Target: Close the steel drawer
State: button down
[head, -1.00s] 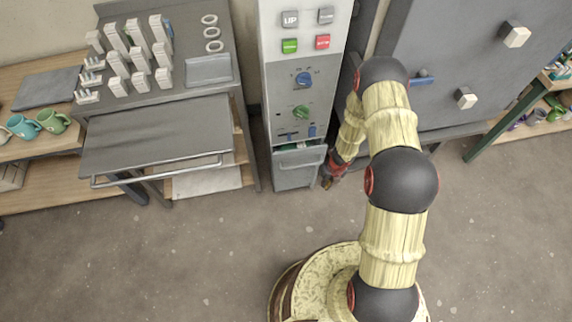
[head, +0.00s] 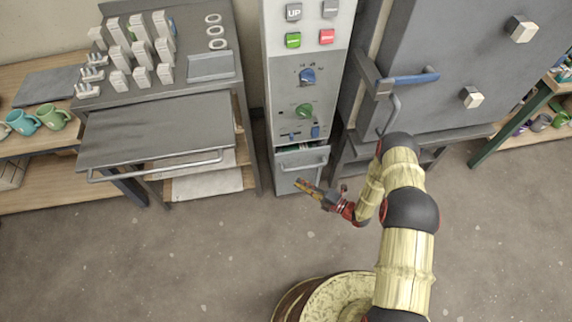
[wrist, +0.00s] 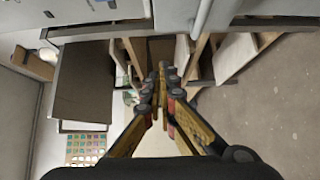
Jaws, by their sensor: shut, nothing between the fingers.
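The steel drawer (head: 288,179) is at the foot of the tall grey control column. It has a bar handle across its front and stands partly open, with some contents showing along its top gap. My gripper (head: 299,184) is low in front of the drawer's lower right part, pointing left. Its yellow fingers are shut and empty; I cannot tell whether they touch the front. In the wrist view, my gripper (wrist: 160,74) shows its fingers together with nothing between them.
Left of the column is a steel table with a wide dark panel (head: 155,132) and a long bar handle jutting forward. Right of it is a large grey door with a blue handle (head: 412,79). The floor (head: 190,260) in front is clear.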

jog(key=b, duration=0.5)
send_over(280, 163)
jog(key=s, duration=0.4)
jog(key=shift+d+r, duration=0.25)
jog(key=shift+d, duration=0.05)
